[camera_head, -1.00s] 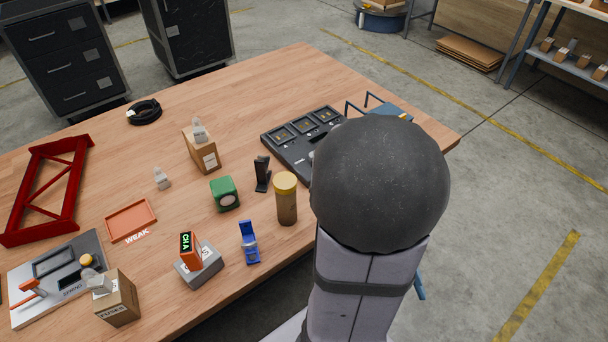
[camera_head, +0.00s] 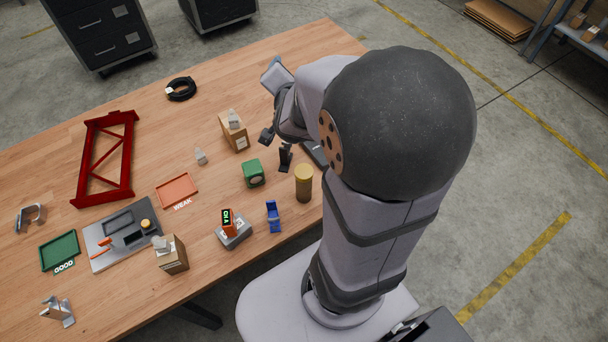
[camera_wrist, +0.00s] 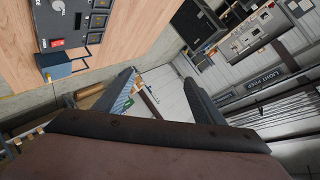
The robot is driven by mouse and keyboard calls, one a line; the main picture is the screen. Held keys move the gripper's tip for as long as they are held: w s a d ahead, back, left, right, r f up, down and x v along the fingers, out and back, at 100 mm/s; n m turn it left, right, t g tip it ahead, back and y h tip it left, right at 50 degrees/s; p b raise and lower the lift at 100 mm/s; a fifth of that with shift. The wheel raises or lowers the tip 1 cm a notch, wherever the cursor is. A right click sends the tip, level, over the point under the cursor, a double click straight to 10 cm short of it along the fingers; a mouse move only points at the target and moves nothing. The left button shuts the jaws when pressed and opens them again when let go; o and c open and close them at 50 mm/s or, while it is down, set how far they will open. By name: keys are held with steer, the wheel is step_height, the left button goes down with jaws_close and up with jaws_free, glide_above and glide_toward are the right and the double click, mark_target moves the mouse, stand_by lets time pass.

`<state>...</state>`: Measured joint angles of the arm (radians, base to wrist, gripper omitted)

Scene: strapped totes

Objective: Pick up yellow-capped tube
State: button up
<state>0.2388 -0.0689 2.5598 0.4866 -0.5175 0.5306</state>
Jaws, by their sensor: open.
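The yellow-capped tube (camera_head: 303,185) stands upright on the table near its front edge in the head view. Its cap is yellow and its body is brown. The tube does not show in the wrist view. In the wrist view my gripper (camera_wrist: 158,72) is open, with nothing between its two dark fingers. In the head view the arm's end is above the table, up and left of the tube and apart from it.
A black stand (camera_head: 285,158), a green block (camera_head: 253,173) and a blue holder (camera_head: 273,216) stand close to the tube. A cardboard box (camera_head: 234,133) is farther back. My arm partly covers a dark panel, which shows in the wrist view (camera_wrist: 75,22).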

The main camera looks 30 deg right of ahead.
steer(key=g+h+b, duration=0.1)
steer(key=h+b, duration=0.2)
steer(key=b, duration=0.1)
glide_above(306, 165)
steer(key=w, duration=0.6)
step_height(306, 165, down, 14)
steer(key=s+f+n+h+b, duration=0.1)
steer(key=s+f, duration=0.1)
steer(key=f, duration=0.1)
steer(key=s+a+f+n+t+h+b, duration=0.1)
steer(key=s+f+n+b, duration=0.1)
steer(key=s+f, duration=0.1)
steer(key=s+f+n+h+b, duration=0.1)
steer(key=s+f+n+b, duration=0.1)
steer(key=f, duration=0.2)
steer(key=shift+s+a+f, duration=0.25)
steer(key=shift+a+f, duration=0.1)
steer(key=shift+f, duration=0.05)
steer(key=shift+s+a+f+n+t, duration=0.3)
steer(key=shift+f+n+t, duration=0.2)
steer(key=shift+f+n, duration=0.15)
steer(key=shift+d+r, duration=0.1)
steer(key=shift+x, duration=1.6)
steer(key=shift+p+x, duration=0.5)
steer(key=shift+x, duration=0.35)
